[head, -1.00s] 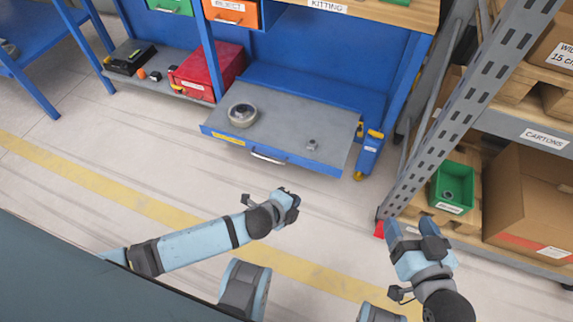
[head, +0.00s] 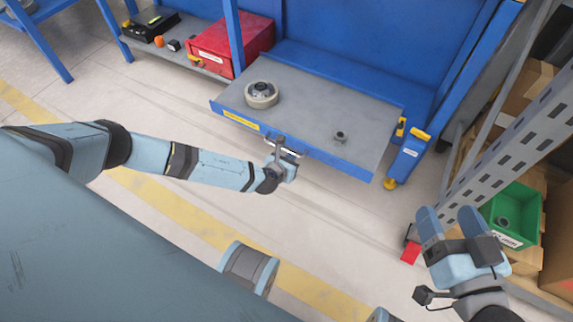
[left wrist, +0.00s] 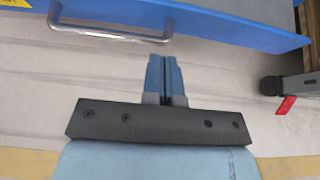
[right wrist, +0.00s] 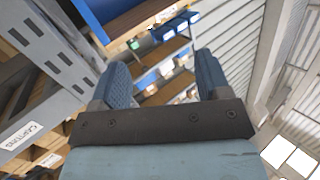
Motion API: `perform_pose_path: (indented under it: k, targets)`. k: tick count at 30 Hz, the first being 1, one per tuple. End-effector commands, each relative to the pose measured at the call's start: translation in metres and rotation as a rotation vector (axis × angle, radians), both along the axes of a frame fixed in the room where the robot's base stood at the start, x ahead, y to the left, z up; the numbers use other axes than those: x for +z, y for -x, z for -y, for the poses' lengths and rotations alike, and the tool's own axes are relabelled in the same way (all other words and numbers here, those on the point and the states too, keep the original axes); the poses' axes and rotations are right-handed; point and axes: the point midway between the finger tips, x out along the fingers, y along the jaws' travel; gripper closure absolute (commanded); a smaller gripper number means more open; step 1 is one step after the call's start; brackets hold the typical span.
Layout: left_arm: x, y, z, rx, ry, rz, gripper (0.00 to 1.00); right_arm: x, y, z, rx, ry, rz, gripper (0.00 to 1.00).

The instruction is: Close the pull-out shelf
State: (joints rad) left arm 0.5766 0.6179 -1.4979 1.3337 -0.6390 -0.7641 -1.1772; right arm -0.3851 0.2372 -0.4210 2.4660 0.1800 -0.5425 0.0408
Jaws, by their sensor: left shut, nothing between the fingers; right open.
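The pull-out shelf (head: 305,112) sticks out from the blue workbench, with a grey top and a blue front. A ring-shaped metal part (head: 261,94) and a small metal part (head: 340,137) lie on it. My left gripper (head: 284,160) is shut and empty just in front of the shelf's front, partly covering the handle. In the left wrist view the silver handle (left wrist: 112,35) is above and left of the shut fingertips (left wrist: 164,58), seemingly apart from them. My right gripper (head: 450,217) is open and empty at the right, away from the shelf; its fingers also show in the right wrist view (right wrist: 163,75).
A red box (head: 228,45) stands on the lower shelf to the left. A grey perforated rack post (head: 510,150) and a green bin (head: 515,212) are at the right, close to my right gripper. The floor before the shelf is clear.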

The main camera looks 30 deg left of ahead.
Motion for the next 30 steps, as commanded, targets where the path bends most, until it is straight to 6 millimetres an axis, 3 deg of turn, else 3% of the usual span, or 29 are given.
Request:
perform_pose_path:
  k: [1, 6, 12, 18, 30]
  targets:
    - [-0.012, -0.011, 0.001, 0.001, 0.0, 0.003, 1.0, -0.005, -0.004, 0.003, 0.0, 0.022, 0.043, 0.3]
    - [-0.028, -0.041, 0.002, 0.0, 0.0, 0.003, 1.0, -0.003, -0.014, 0.009, -0.005, 0.09, 0.162, 0.3]
    - [-0.024, -0.068, 0.003, 0.001, 0.002, 0.002, 1.0, 0.002, -0.021, 0.013, -0.011, 0.141, 0.253, 0.3]
    - [-0.022, -0.077, 0.003, 0.001, 0.003, 0.0, 1.0, 0.005, -0.023, 0.014, -0.013, 0.159, 0.285, 0.3]
    - [-0.021, -0.076, 0.003, 0.002, 0.003, -0.001, 1.0, 0.007, -0.023, 0.014, -0.012, 0.158, 0.284, 0.3]
